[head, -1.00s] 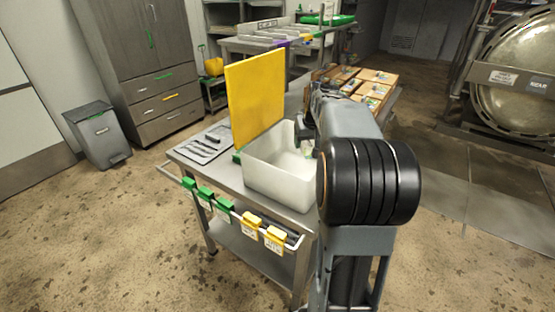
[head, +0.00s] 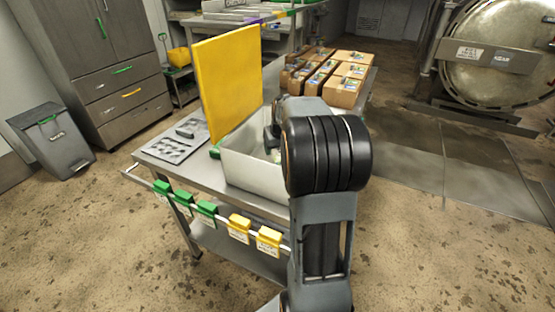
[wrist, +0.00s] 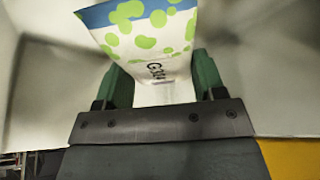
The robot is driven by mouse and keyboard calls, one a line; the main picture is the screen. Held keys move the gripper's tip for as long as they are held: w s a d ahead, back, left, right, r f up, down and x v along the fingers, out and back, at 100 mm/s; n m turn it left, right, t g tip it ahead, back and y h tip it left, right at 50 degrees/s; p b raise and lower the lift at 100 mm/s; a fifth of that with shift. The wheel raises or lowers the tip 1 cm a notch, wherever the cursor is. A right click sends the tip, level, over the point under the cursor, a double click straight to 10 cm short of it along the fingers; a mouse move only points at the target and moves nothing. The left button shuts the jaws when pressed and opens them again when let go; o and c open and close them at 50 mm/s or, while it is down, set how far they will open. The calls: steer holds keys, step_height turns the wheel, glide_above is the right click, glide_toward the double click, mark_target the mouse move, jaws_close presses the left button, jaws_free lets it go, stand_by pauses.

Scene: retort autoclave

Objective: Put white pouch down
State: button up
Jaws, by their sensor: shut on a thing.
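The white pouch (wrist: 150,45), with green spots and a blue band, shows in the wrist view between the green fingers of my gripper (wrist: 160,88). My gripper is shut on it, and the pouch stands out beyond the fingertips. Pale walls of the white bin (wrist: 270,90) surround it in the wrist view. In the head view the white bin (head: 250,170) stands on the steel table, and my arm reaches over its right side. My arm hides the fingers and most of the pouch there. I cannot tell whether the pouch touches the bin.
A yellow board (head: 228,85) stands upright behind the bin. A grey tray (head: 178,140) lies left on the steel table (head: 215,185). Several cardboard boxes (head: 350,70) sit at the back. Green and yellow clips (head: 205,210) hang on the front rail.

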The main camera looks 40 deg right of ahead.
steer(key=shift+f, duration=2.4)
steer(key=shift+f, duration=0.1)
steer(key=o, duration=1)
steer(key=shift+c, duration=0.2)
steer(key=v, duration=1.2)
